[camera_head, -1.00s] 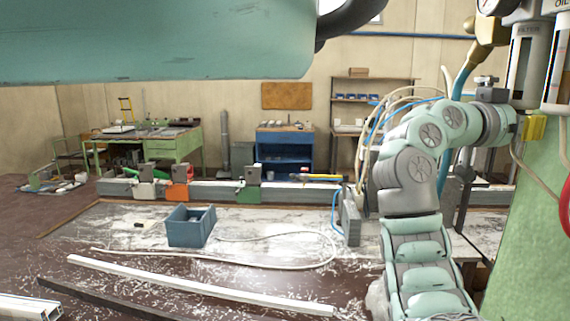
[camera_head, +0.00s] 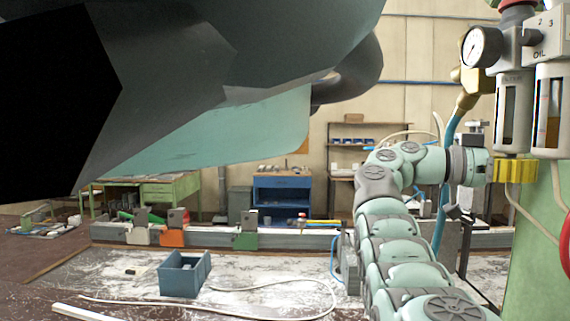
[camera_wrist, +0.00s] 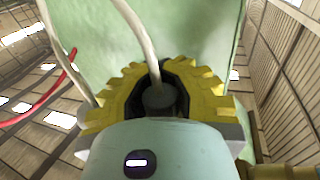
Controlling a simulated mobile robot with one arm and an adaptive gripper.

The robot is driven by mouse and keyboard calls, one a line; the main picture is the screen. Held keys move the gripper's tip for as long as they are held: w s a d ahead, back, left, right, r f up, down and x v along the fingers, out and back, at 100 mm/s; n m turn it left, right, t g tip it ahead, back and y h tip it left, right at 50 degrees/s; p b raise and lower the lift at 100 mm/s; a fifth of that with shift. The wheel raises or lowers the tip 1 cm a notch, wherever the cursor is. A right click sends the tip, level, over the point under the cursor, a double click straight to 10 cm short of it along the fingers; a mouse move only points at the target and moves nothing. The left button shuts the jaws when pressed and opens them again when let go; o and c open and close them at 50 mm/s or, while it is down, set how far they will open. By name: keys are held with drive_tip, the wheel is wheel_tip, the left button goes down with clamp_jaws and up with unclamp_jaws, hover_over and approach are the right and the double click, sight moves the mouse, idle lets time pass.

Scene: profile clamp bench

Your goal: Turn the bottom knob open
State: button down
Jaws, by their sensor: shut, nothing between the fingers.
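The filter bowl (camera_head: 514,112) hangs at the right of the head view, beside the oil bowl (camera_head: 550,100). My gripper (camera_head: 515,171), with yellow ribbed fingers, is just under the filter bowl and is shut. The bottom knob (camera_wrist: 159,100) shows in the wrist view as a small dark round piece with a pale hose (camera_wrist: 145,40) at it. The yellow fingers curve on both sides of the knob, with dark gaps beside it. I cannot tell whether they touch it. In the head view the fingers hide the knob.
A pressure gauge (camera_head: 482,47) and a brass fitting with a blue hose stand left of the filter. A green panel (camera_head: 540,235) is behind the bowls. A blue bin (camera_head: 184,274) and clamps lie on the bench, well away.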

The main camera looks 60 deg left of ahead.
drive_tip(key=shift+s+a+r+m+g+h+p, duration=0.1)
drive_tip(key=shift+m+g+h+p, duration=0.25)
drive_tip(key=shift+g+p, duration=0.2)
drive_tip(key=shift+s+a+m+g+h+p, duration=0.1)
drive_tip(key=shift+m+g+h+p, duration=0.15)
drive_tip(key=shift+m+g+p, duration=0.25)
drive_tip(key=shift+g, duration=0.35)
drive_tip(key=c, duration=1.7)
unclamp_jaws()
drive_tip(key=o, duration=0.3)
drive_tip(key=shift+a, duration=0.1)
drive_tip(key=o, duration=0.7)
drive_tip(key=shift+d+m, duration=0.25)
drive_tip(key=shift+c, duration=0.2)
drive_tip(key=shift+f+n+t+b, duration=0.35)
drive_tip(key=shift+n+t+b, duration=0.3)
drive_tip(key=shift+b, duration=0.2)
drive_tip(key=shift+w+a+r+n+t+y+b, duration=0.1)
drive_tip(key=shift+w+n+t+y+b, duration=0.05)
drive_tip(key=shift+n+t+y+b, duration=0.95)
